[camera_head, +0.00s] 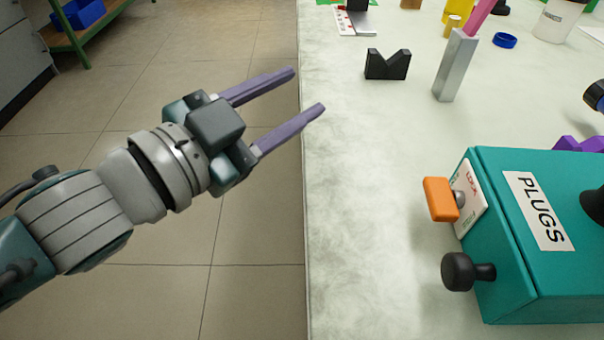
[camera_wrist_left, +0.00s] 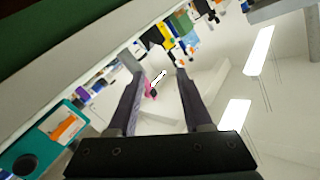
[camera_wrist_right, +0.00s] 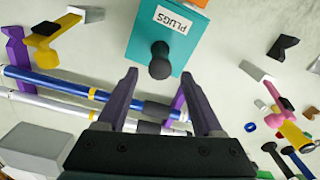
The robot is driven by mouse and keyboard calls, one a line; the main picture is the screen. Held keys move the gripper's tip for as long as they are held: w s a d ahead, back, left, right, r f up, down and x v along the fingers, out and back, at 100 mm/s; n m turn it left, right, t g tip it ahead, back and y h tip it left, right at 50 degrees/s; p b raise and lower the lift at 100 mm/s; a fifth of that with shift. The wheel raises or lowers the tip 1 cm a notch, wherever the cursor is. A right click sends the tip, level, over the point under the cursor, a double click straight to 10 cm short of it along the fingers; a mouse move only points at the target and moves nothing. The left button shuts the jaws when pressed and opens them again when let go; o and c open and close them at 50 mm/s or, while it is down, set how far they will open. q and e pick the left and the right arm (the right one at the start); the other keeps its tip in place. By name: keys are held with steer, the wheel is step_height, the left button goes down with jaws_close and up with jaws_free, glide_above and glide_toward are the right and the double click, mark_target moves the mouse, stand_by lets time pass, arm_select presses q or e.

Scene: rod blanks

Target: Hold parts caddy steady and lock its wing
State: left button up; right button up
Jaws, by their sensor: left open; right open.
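The parts caddy is a teal box (camera_head: 505,285) labelled PLUGS, standing on the table at the right. An orange wing (camera_head: 440,198) sits on a white plate marked LOCK on its left side. A black knob (camera_head: 460,272) sticks out below the wing. In the right wrist view the caddy (camera_wrist_right: 140,40) shows with a black knob (camera_wrist_right: 160,60) facing me. My left gripper (camera_head: 308,90) is open and empty, left of the wing near the table edge, apart from the caddy. My right gripper (camera_wrist_right: 159,75) is open and empty, with the caddy ahead of it.
A black V-block (camera_head: 387,65) and an upright grey block (camera_head: 455,68) stand behind the caddy. A blue ring (camera_head: 505,40) and a white container (camera_head: 557,20) are farther back. A blue rod (camera_wrist_right: 60,85) lies near my right gripper. The table left of the caddy is clear.

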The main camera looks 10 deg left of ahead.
mark_target(599, 195)
arm_select(q)
steer(key=s+d+m+g+h, duration=0.1)
steer(key=m+h, duration=0.1)
steer(key=s+d+m+g+h, duration=0.1)
steer(key=m+g+h, duration=0.1)
steer(key=m+h, duration=0.1)
steer(key=s+d+m+g+h, duration=0.1)
steer(key=d+m+g+h, duration=0.1)
steer(key=shift+s+f+m+h, duration=0.3)
steer(key=shift+s+f, duration=0.05)
steer(key=shift+s, duration=0.05)
arm_select(e)
steer(key=shift+f, duration=0.2)
arm_select(q)
steer(key=s+f+m+g+h, duration=0.1)
steer(key=s+m+g+h, duration=0.1)
steer(key=s+m+g, duration=0.2)
steer(key=s+g, duration=0.2)
steer(key=g, duration=0.1)
steer(key=shift+a+f+m, duration=0.25)
steer(key=shift+f+m, duration=0.05)
arm_select(e)
step_height(599, 195, down, 10)
steer(key=shift+r, duration=0.25)
jaws_close()
arm_select(q)
steer(key=shift+o, duration=0.2)
